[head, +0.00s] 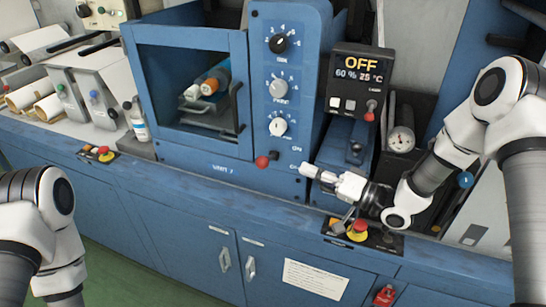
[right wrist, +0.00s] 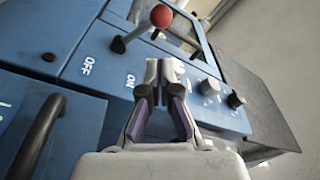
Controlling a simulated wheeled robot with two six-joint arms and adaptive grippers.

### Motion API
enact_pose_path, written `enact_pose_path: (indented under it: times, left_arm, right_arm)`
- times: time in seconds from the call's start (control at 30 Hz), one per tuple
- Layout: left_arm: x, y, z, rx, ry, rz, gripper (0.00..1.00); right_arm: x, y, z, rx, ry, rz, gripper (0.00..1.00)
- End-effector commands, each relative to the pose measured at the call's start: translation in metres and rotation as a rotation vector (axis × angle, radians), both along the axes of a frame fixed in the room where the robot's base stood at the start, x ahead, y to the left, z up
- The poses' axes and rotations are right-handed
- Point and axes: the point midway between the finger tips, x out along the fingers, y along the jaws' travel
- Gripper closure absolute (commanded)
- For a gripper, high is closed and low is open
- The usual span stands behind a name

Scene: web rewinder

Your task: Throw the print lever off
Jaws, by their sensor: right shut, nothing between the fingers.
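My left gripper is out of view.
A black display (head: 361,63) reads OFF, with a small red-tipped toggle (head: 371,104) below it. Knobs (head: 278,88) line the column above the lever. A red emergency button (head: 358,228) sits on the ledge below my right gripper. A blue-framed window (head: 188,140) stands left.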

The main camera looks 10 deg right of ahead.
Motion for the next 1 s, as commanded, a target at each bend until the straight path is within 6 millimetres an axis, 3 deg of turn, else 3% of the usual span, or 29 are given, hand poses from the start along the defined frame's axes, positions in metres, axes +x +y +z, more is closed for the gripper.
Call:
enact_pose_path:
  times: [0.43,0.8,1.0]
  left_arm:
    - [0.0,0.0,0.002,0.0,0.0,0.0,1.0]
    - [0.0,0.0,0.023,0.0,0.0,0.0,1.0]
    - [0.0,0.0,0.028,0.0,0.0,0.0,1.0]
  right_arm:
    - [0.005,0.005,0.006,-0.004,-0.007,-0.001,1.0]
    - [0.049,0.056,0.014,-0.006,-0.008,0.003,1.0]
    - [0.066,0.073,0.014,-0.004,-0.007,-0.001,1.0]
